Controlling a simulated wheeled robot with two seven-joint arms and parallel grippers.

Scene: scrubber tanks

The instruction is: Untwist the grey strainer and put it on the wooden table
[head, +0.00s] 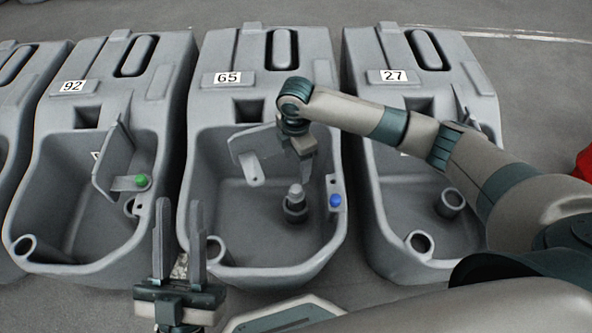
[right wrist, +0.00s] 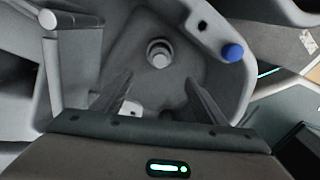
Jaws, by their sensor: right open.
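The grey strainer (head: 295,201) stands upright on the floor of the tank numbered 65 (head: 224,246). It shows in the right wrist view as a round light cap in a dark ring (right wrist: 160,53). My right gripper (head: 304,168) points down into this tank, above and close to the strainer. Its open fingers (right wrist: 158,80) hold nothing, and the strainer lies beyond their tips in the right wrist view. My left gripper (head: 180,205) is open and empty, pointing up in front of the tanks. I cannot make out a wooden table for certain.
Tank 92 (head: 40,190) stands left and tank 27 (head: 366,205) right. Tank 65 has a raised grey flap (head: 247,146), a blue knob (head: 335,200) on its right wall and a pipe stub (head: 216,248) at front left. Tank 92 has a green knob (head: 142,181).

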